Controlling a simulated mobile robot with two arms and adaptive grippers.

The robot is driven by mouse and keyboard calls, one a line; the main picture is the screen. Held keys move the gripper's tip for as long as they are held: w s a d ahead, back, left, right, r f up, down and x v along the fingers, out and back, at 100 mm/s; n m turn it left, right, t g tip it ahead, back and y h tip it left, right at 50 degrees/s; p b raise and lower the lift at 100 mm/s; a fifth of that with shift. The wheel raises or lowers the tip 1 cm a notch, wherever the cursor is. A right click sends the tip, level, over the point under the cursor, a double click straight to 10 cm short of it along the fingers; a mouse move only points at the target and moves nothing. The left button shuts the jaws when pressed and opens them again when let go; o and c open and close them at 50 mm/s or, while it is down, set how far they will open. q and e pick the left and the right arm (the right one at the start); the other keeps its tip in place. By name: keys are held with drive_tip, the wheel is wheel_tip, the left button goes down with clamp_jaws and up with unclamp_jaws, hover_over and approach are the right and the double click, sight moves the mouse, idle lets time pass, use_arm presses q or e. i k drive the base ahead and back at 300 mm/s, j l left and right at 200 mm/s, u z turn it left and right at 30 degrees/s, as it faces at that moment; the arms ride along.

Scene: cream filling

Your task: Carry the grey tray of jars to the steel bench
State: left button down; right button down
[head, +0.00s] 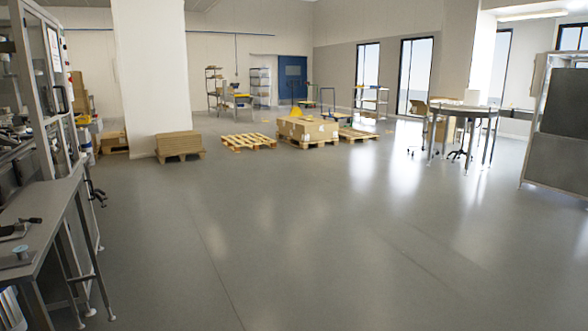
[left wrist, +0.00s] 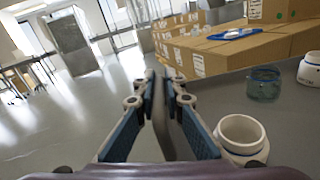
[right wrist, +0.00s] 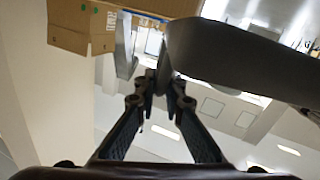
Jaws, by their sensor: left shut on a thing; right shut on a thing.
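The grey tray (left wrist: 163,120) shows as a narrow wall between the fingers of my left gripper (left wrist: 165,85), which is shut on it. Right of these fingers are a white open-mouthed jar (left wrist: 240,128), a teal glass jar (left wrist: 263,84) and another white jar (left wrist: 311,70). In the right wrist view the tray (right wrist: 225,50) is a dark grey slab, and my right gripper (right wrist: 160,85) is shut on its edge. Neither gripper nor tray shows in the head view. A grey bench (head: 40,215) with steel legs stands at the left; I cannot tell if it is the steel bench.
Cardboard boxes (left wrist: 235,52) fill the upper right of the left wrist view, with a blue item (left wrist: 236,33) on top. The head view shows wide open floor (head: 300,230), pallets (head: 249,142), a pillar (head: 152,75), a high table (head: 465,110) and a grey rack (head: 555,130).

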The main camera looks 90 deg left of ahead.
sight(45, 197)
drive_tip(key=u, duration=1.15)
drive_tip(key=i+j+u, duration=0.1)
drive_tip(key=u, duration=0.3)
drive_tip(key=i+u, duration=0.2)
drive_tip(key=u, duration=0.2)
drive_tip(key=i+u, duration=0.15)
drive_tip(key=u, duration=0.25)
drive_tip(key=i+j+u, duration=0.15)
drive_tip(key=i+u, duration=0.25)
drive_tip(key=i, duration=0.25)
drive_tip(key=i+u, duration=0.35)
drive_tip(key=i, duration=0.35)
drive_tip(key=i+l+u, duration=0.25)
drive_tip(key=i+u, duration=0.15)
drive_tip(key=i, duration=0.25)
drive_tip(key=u, duration=1.1)
